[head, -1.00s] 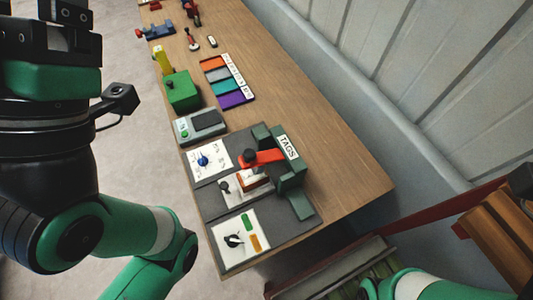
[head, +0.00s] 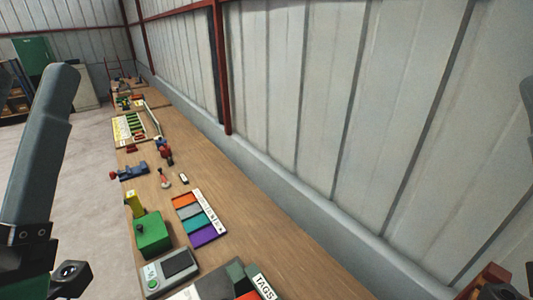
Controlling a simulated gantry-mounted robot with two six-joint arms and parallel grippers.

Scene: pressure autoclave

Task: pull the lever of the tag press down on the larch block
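The tag press (head: 262,284) is at the bottom edge of the head view, cut off so that only its dark green top with the "TAGS" label shows. A sliver of its red lever (head: 248,295) shows at the very bottom edge. The larch block is out of view below. My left gripper (head: 45,150) is at the left edge, only partly in frame, with one long grey finger pointing up, well apart from the press. A dark grey piece at the right edge, probably my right gripper (head: 528,105), is mostly cut off.
On the bench beyond the press are a grey device with a green button (head: 170,272), a green box (head: 153,233), a tray of coloured compartments (head: 200,219) and several small tools. A corrugated wall (head: 330,120) runs along the bench's right side. Floor lies to the left.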

